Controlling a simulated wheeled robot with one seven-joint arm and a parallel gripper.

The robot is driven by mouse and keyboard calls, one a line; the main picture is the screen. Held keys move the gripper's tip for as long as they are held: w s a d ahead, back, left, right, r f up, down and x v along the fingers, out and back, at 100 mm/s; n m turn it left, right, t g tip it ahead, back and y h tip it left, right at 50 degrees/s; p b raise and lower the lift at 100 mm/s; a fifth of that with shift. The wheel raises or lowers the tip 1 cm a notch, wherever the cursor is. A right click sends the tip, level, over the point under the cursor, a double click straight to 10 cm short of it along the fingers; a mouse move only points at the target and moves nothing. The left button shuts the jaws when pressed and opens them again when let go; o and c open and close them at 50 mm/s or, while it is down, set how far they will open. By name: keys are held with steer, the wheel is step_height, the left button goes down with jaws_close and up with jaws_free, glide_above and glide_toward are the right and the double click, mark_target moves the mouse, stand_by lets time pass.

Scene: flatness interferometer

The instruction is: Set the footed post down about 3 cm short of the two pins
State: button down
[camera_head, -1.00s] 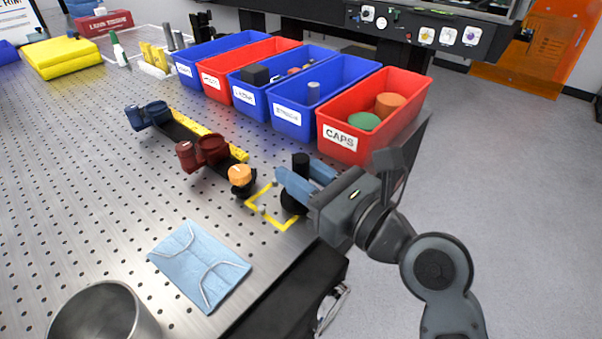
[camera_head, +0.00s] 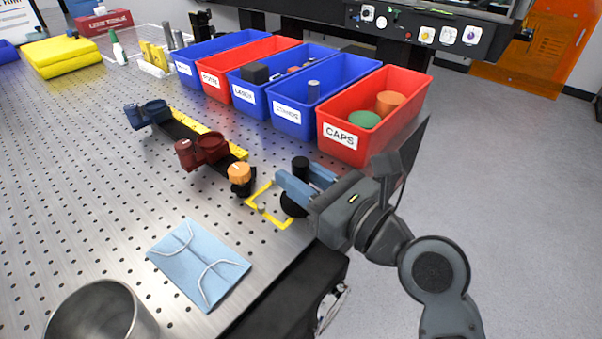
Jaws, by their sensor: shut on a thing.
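The footed post is a black upright post (camera_head: 300,164) on a round black foot (camera_head: 293,204). My gripper (camera_head: 297,173) has its two blue fingers either side of the post and is shut on it. The foot is low over the right part of a yellow marked square (camera_head: 251,197) near the table's right edge; I cannot tell whether it touches the surface. A small grey pin (camera_head: 261,208) shows inside the square, left of the foot. I cannot make out the second pin clearly. The fingers hide part of the post.
An orange-topped black mount (camera_head: 239,177) stands just left of the square, with a dark red mount (camera_head: 204,150) beyond it. The red CAPS bin (camera_head: 345,148) stands behind my gripper. A blue cloth (camera_head: 200,264) and a metal cup (camera_head: 100,318) lie towards the front.

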steer(key=c, duration=0.8)
jaws_free()
steer(key=shift+o, duration=0.2)
steer(key=v, duration=0.8)
